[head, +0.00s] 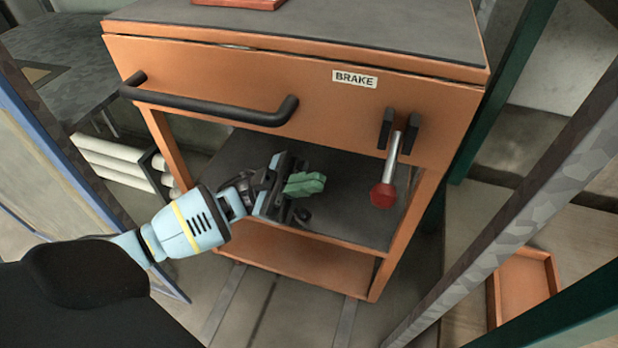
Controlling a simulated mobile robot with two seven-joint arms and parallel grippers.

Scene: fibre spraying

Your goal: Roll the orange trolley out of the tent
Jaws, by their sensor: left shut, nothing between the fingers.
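The orange trolley (310,88) stands in front of me with a dark grey top and a lower dark shelf (355,214). A black handle bar (220,112) runs across the left of its front panel. On the right of the panel, under a "BRAKE" label (354,79), a metal lever with a red knob (383,195) hangs down from a black bracket (400,130). My left gripper (318,184) is shut and empty, with green fingertips. It is in front of the trolley's open space, below the handle and left of the red knob, apart from both. My right gripper is out of view.
A dark green post (505,85) and a grey frame bar (530,200) stand at the right. An orange tray (524,284) lies on the floor beyond the bar. White rolls (115,160) lie at the left, behind a blue-edged frame (75,180). Floor strips (225,300) run toward the trolley.

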